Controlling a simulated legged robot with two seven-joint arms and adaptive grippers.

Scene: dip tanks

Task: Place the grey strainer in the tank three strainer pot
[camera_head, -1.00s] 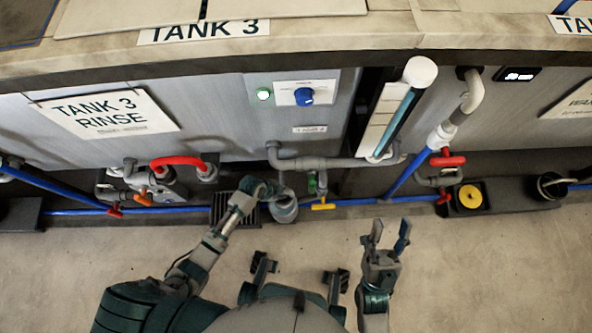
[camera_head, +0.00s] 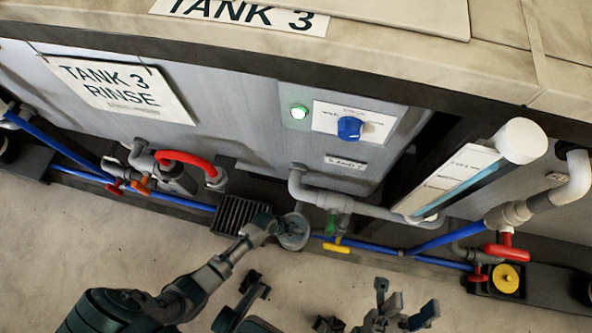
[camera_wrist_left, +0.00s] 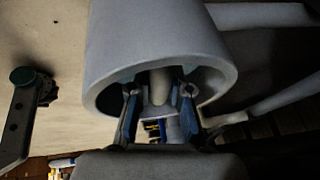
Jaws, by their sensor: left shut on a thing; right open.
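My left gripper (camera_head: 272,224) is shut on the grey strainer (camera_head: 293,233), a round, open-ended grey cylinder held low in front of the tank. In the left wrist view the strainer (camera_wrist_left: 165,45) fills the upper middle, its open rim facing the camera. A central post shows inside, and the gripper's blue-grey fingers (camera_wrist_left: 159,108) reach into the opening on either side of it. My right gripper (camera_head: 404,302) is open and empty at the bottom, right of centre. I cannot make out the tank three strainer pot for certain.
The tank wall carries a TANK 3 RINSE sign (camera_head: 120,88) and a blue knob (camera_head: 349,128). A dark grate (camera_head: 240,214), a yellow-handled valve (camera_head: 336,247), blue pipes and a red-handled valve (camera_head: 507,251) line its foot. A yellow disc (camera_head: 506,277) sits at right. Floor in front is open.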

